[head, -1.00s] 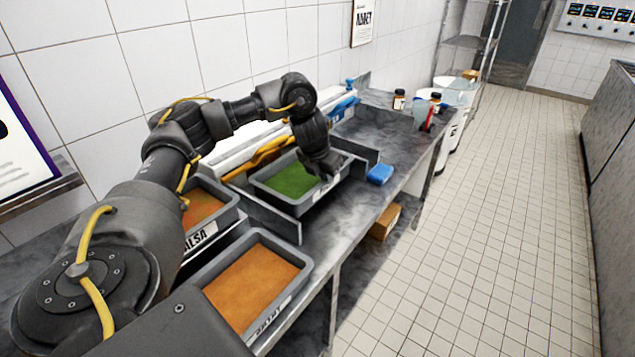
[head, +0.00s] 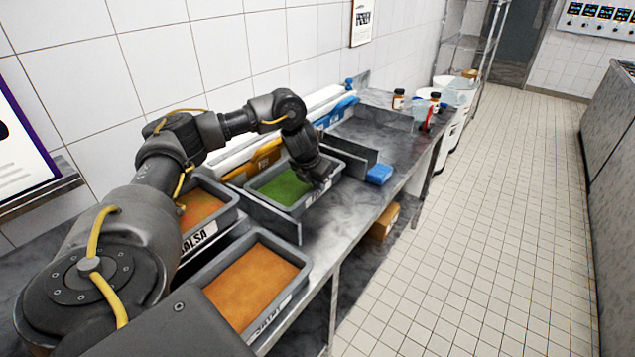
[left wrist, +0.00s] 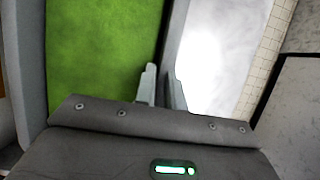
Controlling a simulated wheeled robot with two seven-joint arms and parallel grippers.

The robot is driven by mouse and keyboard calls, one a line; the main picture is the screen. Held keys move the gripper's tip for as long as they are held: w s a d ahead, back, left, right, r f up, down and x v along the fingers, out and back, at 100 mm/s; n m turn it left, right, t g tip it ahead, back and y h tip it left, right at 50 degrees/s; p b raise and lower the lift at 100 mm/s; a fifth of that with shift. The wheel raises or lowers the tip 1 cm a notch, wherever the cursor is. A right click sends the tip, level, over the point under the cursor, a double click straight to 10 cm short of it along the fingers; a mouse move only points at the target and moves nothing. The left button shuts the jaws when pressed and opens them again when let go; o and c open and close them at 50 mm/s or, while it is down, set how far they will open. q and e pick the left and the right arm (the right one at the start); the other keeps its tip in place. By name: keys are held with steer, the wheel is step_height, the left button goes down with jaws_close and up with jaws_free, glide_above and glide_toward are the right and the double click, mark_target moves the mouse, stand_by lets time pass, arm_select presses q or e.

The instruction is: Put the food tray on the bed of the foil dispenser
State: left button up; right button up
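The grey food tray with green contents (head: 278,191) is on the metal counter, between two low upright metal plates. My left gripper (head: 322,184) is at its right-hand rim. In the left wrist view my left gripper (left wrist: 165,88) has one finger inside and one outside the tray wall, and seems closed on it. The tray's green food also shows there (left wrist: 100,55). A long white unit with a yellow part (head: 263,157) runs along the wall behind the tray, and a blue part (head: 340,110) lies farther along. I cannot tell for sure which is the foil dispenser. My right gripper is not in view.
A salsa tray (head: 200,239) and an orange-filled tray (head: 290,292) stand nearer. The metal plates (head: 270,217) and (head: 352,147) flank the green tray. A blue block (head: 379,174) sits at the counter edge. Small bottles (head: 398,98) stand farther back.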

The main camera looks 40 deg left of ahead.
arm_select(q)
steer(key=shift+o, duration=1.3)
steer(key=shift+r, duration=0.1)
steer(key=shift+s+r, duration=0.15)
steer(key=shift+r, duration=0.25)
steer(key=p+v, duration=0.3)
steer(key=v, duration=0.8)
steer(key=shift+f, duration=0.1)
